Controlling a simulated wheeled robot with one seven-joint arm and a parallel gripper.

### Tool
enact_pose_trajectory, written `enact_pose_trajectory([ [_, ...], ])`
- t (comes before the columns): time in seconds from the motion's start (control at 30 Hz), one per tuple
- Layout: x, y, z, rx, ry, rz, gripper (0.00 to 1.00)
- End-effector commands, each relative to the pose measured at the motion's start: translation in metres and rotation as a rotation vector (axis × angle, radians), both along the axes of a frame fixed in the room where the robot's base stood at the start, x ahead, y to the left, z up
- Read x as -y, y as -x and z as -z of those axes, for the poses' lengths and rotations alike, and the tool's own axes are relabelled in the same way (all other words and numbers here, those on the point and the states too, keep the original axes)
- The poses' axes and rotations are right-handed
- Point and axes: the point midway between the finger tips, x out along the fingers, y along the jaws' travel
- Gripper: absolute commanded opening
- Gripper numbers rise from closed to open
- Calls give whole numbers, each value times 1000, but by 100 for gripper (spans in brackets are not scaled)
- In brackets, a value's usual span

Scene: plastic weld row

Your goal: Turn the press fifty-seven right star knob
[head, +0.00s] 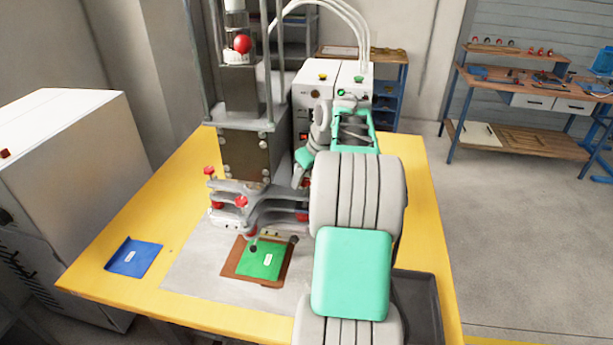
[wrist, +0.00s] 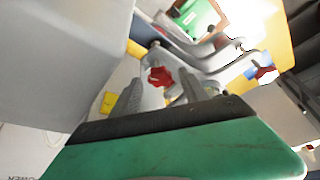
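The press (head: 245,150) stands on a yellow-edged table, with grey clamp plates low on its front. Red star knobs show on its left (head: 209,171) and front (head: 241,202) in the head view. My gripper (head: 300,174) is at the press's right side, pointing down, and it hides that area from the head camera. In the wrist view my gripper (wrist: 160,88) is open, its two grey fingers apart. A red star knob (wrist: 160,76) shows in the gap between the fingertips; I cannot tell whether they touch it. Another red knob (wrist: 262,72) is farther right.
A green piece (head: 262,259) lies on a brown plate below the press, with a blue piece (head: 133,257) at the left. White control boxes (head: 333,90) stand behind my gripper. A dark tray (head: 418,305) is at the front right. A grey cabinet (head: 65,190) stands left.

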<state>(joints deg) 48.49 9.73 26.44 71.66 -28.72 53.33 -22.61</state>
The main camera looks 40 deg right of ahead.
Motion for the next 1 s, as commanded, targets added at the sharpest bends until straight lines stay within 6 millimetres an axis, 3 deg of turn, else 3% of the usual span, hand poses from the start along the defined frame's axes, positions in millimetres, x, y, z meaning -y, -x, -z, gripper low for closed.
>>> enact_pose_trajectory([
  [0.6,0,0,-1,0,0,0,1],
  [1.0,1,0,-2,0,0,-30,0],
])
